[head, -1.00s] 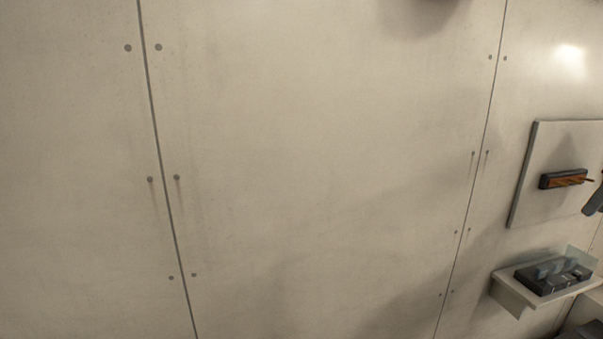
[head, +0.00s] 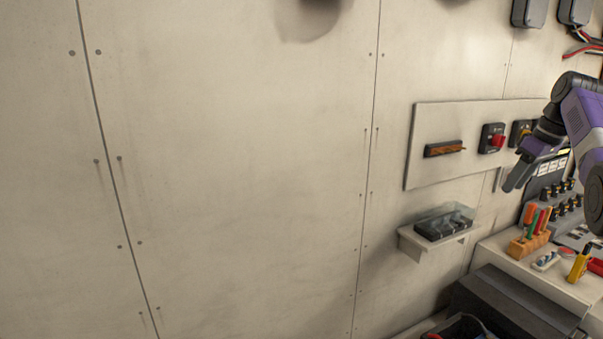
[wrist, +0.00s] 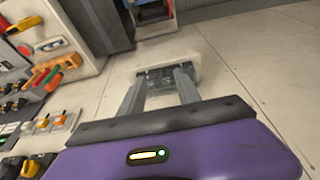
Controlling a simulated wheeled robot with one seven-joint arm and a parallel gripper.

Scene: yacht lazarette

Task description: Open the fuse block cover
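The fuse block (head: 444,226) is a dark block under a clear cover (head: 447,211), which looks closed. It sits on a small white wall shelf (head: 433,245) right of the middle in the head view. My gripper (head: 512,186) is up and to the right of it, apart from it, in front of the wall panel. In the wrist view my gripper (wrist: 160,82) has its two grey fingers spread with nothing between them. The fuse block (wrist: 161,75) appears beyond the fingertips, partly hidden by them.
A wall board (head: 425,171) with a busbar (head: 444,148) and a red switch (head: 497,142) is above the shelf. A bench (head: 500,259) at right holds a tool block (head: 528,245) and a yellow tool (head: 579,264). Bare wall fills the left.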

